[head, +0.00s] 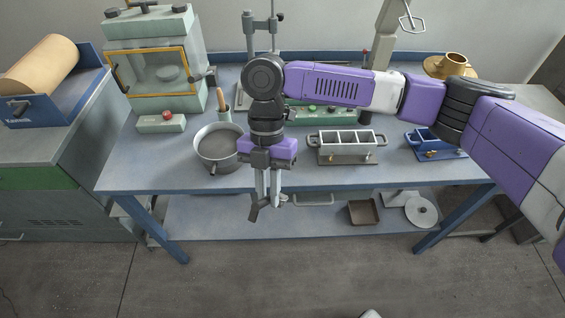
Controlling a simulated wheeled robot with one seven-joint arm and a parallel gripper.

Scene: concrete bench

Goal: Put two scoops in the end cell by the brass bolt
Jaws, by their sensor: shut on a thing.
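My gripper (269,202) hangs pointing down in front of the bench's front edge. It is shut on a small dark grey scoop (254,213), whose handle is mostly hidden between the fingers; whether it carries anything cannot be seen. A round metal pan (207,158) holding grey material stands behind and left of the gripper. A grey mould (345,157) with a row of open cells stands right of the gripper on a dark base. The cells' contents are too small to tell.
A blue mould (419,142) with brass-coloured fittings stands farther right. A pale green oven (150,50), a red-buttoned box (160,123) and a stand (248,40) are behind. A brown tray (363,212) lies on the lower shelf.

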